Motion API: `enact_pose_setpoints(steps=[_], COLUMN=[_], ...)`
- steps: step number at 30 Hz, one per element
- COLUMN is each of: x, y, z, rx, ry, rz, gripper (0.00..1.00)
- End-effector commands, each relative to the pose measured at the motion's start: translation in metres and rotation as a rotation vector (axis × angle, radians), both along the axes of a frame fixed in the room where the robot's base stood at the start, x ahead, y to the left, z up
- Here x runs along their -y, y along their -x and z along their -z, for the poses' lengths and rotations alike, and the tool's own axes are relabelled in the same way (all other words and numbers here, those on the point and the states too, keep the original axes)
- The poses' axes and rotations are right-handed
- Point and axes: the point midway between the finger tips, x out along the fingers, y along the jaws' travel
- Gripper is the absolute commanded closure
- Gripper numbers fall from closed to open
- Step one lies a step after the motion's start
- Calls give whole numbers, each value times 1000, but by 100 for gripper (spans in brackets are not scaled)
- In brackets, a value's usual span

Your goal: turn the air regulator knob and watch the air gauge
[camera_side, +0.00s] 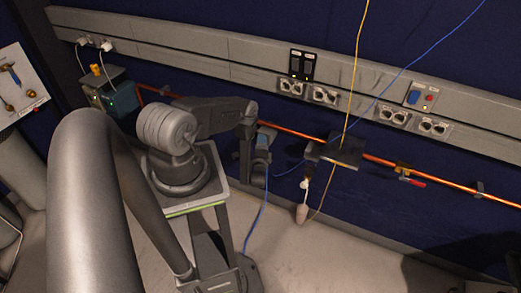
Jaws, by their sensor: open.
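My arm reaches right from its stand, and its wrist hangs down in front of the wall. My gripper (258,177) seems to be the small dark end below the wrist; it is open, and nothing shows between its fingers. A pale panel (22,85) with brass-coloured fittings is at the far left, cut off by the picture edge. No air regulator knob or air gauge can be told apart on it at this size. My gripper is well to the right of this panel and apart from it.
A teal box (122,100) stands at the left wall. A copper pipe (310,134) runs along the wall behind my wrist, with a red-handled valve (412,181) on its right. Blue and yellow cables hang nearby. A large grey tube (90,210) fills the left foreground.

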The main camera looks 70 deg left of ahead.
Motion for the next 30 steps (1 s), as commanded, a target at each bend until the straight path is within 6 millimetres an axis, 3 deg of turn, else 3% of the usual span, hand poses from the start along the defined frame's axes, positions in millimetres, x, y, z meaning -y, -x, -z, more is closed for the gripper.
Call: enact_pose_setpoints(steps=[5, 18, 24, 30], x=[19, 106, 122, 126], y=[7, 43, 50, 52], z=[4, 15, 17, 17], rx=[-3, -3, 0, 0], ry=[4, 1, 0, -1], rz=[3, 7, 2, 0], gripper=[34, 34, 34, 34])
